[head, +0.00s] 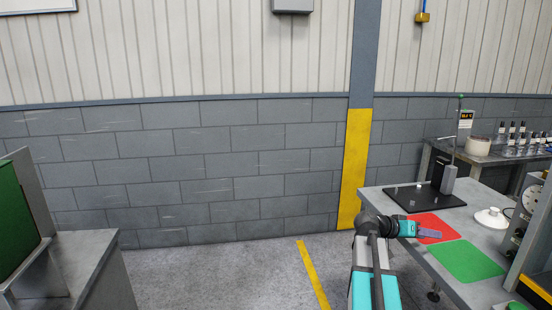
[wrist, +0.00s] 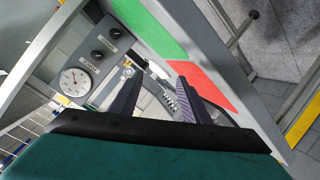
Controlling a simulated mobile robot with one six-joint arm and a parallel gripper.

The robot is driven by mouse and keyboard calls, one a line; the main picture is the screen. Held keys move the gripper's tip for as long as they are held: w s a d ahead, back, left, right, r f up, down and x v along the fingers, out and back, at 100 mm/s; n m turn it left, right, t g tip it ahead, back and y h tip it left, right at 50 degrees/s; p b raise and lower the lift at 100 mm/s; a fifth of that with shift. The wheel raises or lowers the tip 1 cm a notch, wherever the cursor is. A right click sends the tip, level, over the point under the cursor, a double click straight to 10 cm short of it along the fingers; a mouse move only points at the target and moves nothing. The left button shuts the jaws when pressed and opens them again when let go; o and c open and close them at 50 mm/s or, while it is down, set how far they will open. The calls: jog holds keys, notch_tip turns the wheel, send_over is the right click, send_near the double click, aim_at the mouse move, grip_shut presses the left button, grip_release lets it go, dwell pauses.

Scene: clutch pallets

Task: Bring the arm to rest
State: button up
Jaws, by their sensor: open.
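My gripper (head: 431,233) is at the right in the head view, above the red mat (head: 428,220) near the left edge of the grey table (head: 432,270). In the wrist view the two dark fingers of my gripper (wrist: 158,76) stand apart with nothing between them. The red mat (wrist: 203,86) and the green mat (wrist: 148,28) show beyond the fingers, on the tilted table. My arm reaches up from the bottom of the head view and bends right at the gripper.
A black board with a stand (head: 412,195) is at the table's back. A white lidded dish (head: 491,217) and a gauge panel (head: 533,200) stand at the right. Bottles (head: 515,140) stand on a rear bench. The floor (head: 215,275) left of my arm is clear.

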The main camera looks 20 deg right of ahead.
jog(key=w+a+f+n+t+y, duration=0.1)
jog(key=w+a+f+n+y, duration=0.15)
jog(key=a+f, duration=0.55)
jog(key=w+a+f+n+t+y, duration=0.15)
jog(key=w+a+f, duration=0.3)
jog(key=f, duration=0.55)
jog(key=s+a+f+n+y, duration=0.3)
jog(key=a+f+n, duration=0.1)
jog(key=a+f, duration=1.3)
jog(key=s+a+f+n+g+y, duration=0.1)
jog(key=s+a+f+y, duration=0.1)
jog(key=s+a+f, duration=0.35)
jog(key=s+a+f+n+g+y, duration=0.1)
jog(key=s+a+f+n+g, duration=0.15)
jog(key=a+f, duration=0.6)
jog(key=s+a+f+n+g+y, duration=0.1)
jog(key=s+a+f+y, duration=0.1)
jog(key=s+a, duration=0.6)
jog(key=s+a+f+y, duration=0.1)
jog(key=s+a+f, duration=0.2)
jog(key=s+a, duration=0.5)
jog(key=shift+a+f+n+g+y+p, duration=0.3)
jog(key=shift+f+n+g+y+p, duration=0.05)
jog(key=shift+g+y+p, duration=0.1)
jog(key=c, duration=0.3)
